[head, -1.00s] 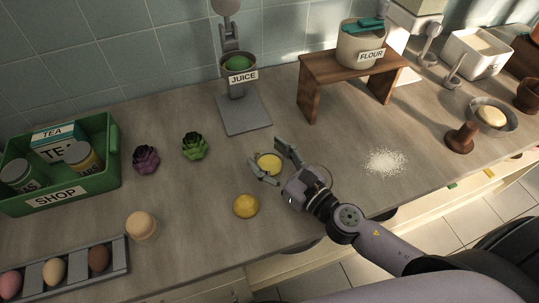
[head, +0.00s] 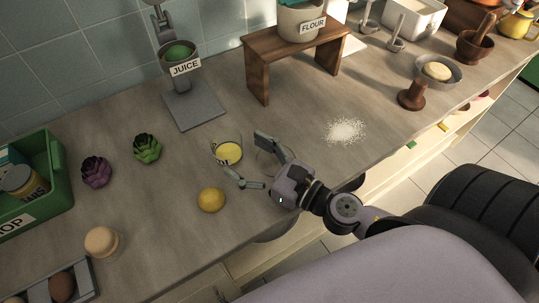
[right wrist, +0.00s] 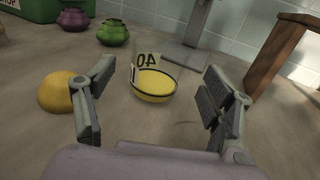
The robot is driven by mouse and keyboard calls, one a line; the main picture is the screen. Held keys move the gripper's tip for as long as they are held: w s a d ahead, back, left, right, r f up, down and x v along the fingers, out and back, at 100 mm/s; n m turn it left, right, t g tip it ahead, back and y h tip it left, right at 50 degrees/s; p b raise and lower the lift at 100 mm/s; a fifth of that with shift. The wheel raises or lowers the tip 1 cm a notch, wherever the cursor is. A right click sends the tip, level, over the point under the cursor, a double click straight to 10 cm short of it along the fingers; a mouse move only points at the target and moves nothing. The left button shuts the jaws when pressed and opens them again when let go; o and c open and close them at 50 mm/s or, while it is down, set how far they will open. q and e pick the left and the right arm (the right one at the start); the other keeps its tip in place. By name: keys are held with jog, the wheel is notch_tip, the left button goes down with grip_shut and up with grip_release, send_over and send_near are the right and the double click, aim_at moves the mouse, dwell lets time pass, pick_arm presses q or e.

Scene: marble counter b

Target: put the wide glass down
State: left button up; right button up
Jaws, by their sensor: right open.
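The wide glass (head: 227,151) is clear, with yellow contents at its bottom, and stands upright on the counter. In the right wrist view the glass (right wrist: 154,80) shows the marking "40" and stands ahead between the spread fingers, apart from both. My right gripper (head: 247,156) is open and empty, just right of the glass, with its fingers pointing towards it. Its open fingers also show in the right wrist view (right wrist: 159,70). My left gripper is out of view.
A lemon (head: 211,200) lies close in front of the glass. A juice stand (head: 193,109) and wooden riser (head: 257,72) are behind. White powder (head: 345,131) lies to the right. A faint clear outline beside my gripper is unclear.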

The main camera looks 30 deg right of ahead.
jog(key=v, duration=0.1)
jog(key=b+v, duration=0.2)
jog(key=shift+s+d+f, duration=0.15)
jog(key=shift+s+f, duration=0.1)
jog(key=shift+s, duration=0.15)
jog(key=shift+r+b+v, duration=0.25)
jog(key=shift+b+v, duration=0.55)
jog(key=shift+v, duration=0.25)
